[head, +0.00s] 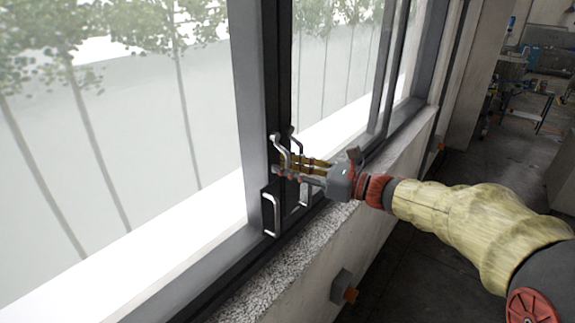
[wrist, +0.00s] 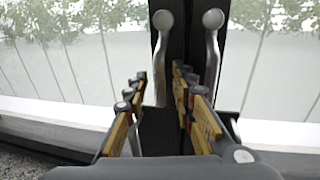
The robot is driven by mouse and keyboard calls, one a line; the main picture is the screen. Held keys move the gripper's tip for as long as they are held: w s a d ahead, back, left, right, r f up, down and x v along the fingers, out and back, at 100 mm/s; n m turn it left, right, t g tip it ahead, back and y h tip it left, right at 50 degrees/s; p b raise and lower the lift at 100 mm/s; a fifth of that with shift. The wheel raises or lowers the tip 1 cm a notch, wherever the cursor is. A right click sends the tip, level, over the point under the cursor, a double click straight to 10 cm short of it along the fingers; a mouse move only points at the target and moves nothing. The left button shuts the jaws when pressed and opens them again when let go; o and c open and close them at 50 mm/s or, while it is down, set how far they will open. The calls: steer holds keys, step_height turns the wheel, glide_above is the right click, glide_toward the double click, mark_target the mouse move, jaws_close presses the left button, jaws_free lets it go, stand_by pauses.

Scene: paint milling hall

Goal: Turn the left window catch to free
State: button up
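The left window catch (wrist: 161,62) is a silver lever with a round knob at its top, hanging nearly straight down on the dark window frame. In the head view, a silver catch (head: 280,148) shows just above my fingertips. My gripper (head: 282,165) is at the frame with its fingers apart. In the wrist view, the lower end of the left catch appears between the fingertips of my gripper (wrist: 160,80), with gaps on both sides; contact cannot be told. The right catch (wrist: 213,60) hangs beyond the right finger, its lower end partly hidden.
A pull handle (head: 270,214) sits on the frame below my gripper, and another (head: 303,196) is just right of it. The speckled sill (head: 275,278) runs under the window. An orange-ended box (head: 345,290) juts from the wall below.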

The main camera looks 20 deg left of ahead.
jaws_close()
stand_by(0.9)
